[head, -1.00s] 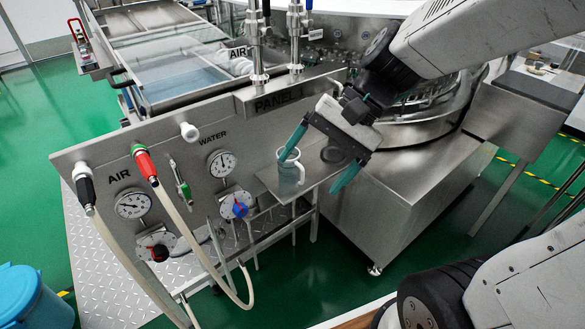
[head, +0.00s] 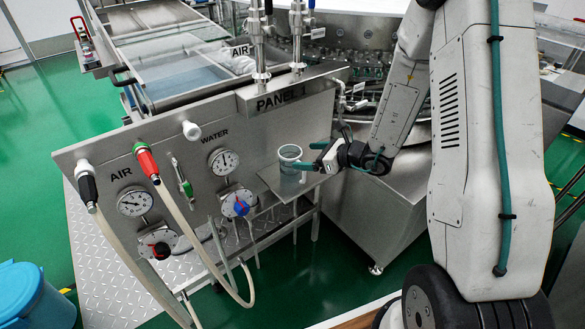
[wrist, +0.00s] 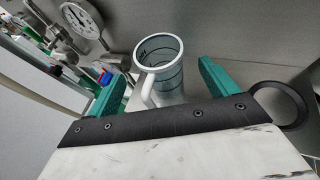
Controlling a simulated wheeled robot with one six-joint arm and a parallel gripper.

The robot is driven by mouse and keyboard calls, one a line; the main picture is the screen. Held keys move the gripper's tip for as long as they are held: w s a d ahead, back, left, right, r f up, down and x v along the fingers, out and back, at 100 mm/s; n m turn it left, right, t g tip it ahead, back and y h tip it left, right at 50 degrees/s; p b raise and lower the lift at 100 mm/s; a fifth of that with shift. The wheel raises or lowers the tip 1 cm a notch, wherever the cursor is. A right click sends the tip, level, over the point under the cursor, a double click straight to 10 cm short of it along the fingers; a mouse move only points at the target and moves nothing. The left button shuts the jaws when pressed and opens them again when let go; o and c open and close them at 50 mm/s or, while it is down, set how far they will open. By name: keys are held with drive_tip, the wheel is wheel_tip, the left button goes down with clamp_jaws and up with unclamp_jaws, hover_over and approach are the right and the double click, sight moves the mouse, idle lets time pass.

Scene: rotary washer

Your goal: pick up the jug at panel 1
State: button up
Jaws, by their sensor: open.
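The jug (head: 290,157) is a pale grey-white cylinder with an open top. It stands upright on the small metal shelf (head: 268,179) at the front of panel 1 (head: 281,101). My gripper (head: 303,157) is open, at the right side of the jug in the head view. In the wrist view the jug (wrist: 158,58) is ahead of my gripper (wrist: 156,85), between the lines of the two teal fingers. Its handle (wrist: 147,92) points toward my gripper. I cannot tell whether either finger touches the jug.
Left of the shelf, the panel carries gauges (head: 224,161), a blue valve knob (head: 241,208) and hoses (head: 205,249). The rotary washer's metal housing is right of the shelf, partly hidden by my arm. A blue bin (head: 32,298) stands at lower left.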

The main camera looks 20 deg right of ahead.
sight(300, 156)
drive_tip(key=x, duration=0.6)
drive_tip(key=shift+f, duration=0.1)
drive_tip(key=c, duration=1.1)
